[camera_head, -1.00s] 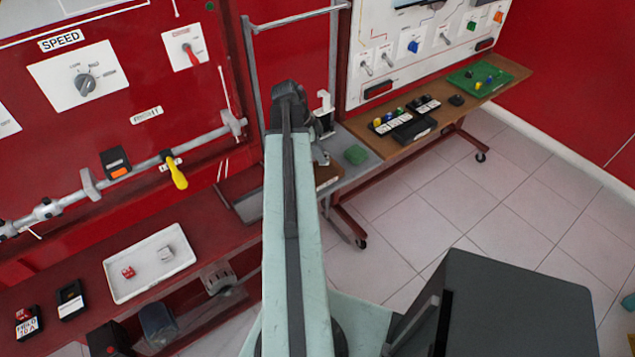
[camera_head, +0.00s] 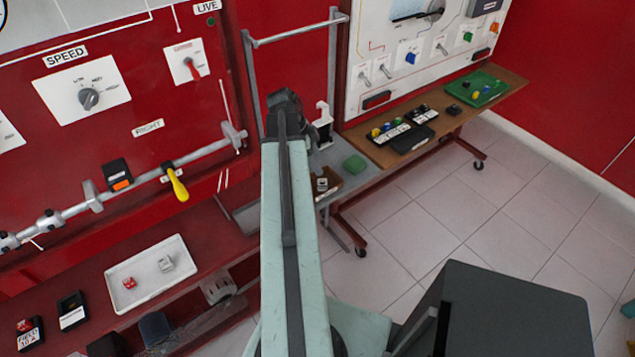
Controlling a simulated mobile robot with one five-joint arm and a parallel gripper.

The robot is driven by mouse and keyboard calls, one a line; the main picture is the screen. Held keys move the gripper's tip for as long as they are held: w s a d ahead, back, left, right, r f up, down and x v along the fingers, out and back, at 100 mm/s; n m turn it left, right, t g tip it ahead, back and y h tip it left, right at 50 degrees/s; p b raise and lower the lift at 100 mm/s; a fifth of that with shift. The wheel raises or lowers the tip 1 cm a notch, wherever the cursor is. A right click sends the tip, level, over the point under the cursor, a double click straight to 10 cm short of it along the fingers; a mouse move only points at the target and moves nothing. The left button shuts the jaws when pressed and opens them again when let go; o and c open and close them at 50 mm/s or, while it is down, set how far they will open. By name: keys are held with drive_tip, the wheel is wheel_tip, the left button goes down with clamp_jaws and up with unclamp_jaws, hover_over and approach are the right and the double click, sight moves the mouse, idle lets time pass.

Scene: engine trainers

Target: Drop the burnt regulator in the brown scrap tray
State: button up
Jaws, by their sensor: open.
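The brown scrap tray (camera_head: 334,191) stands at the near end of the grey bench, just right of my arm, which hides its left part. A small dark and pale block (camera_head: 321,184) shows inside it. It looks like a regulator, but it is too small to tell whether it is burnt. My pale green arm reaches up the middle of the view. My gripper is hidden behind its far end, so no fingertips show.
A white tray (camera_head: 150,272) with two small blocks is on the red ledge at left.

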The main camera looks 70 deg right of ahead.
drive_tip(key=p+v, duration=0.3)
drive_tip(key=v, duration=0.2)
drive_tip(key=shift+r+p, duration=0.25)
drive_tip(key=shift+p, duration=0.15)
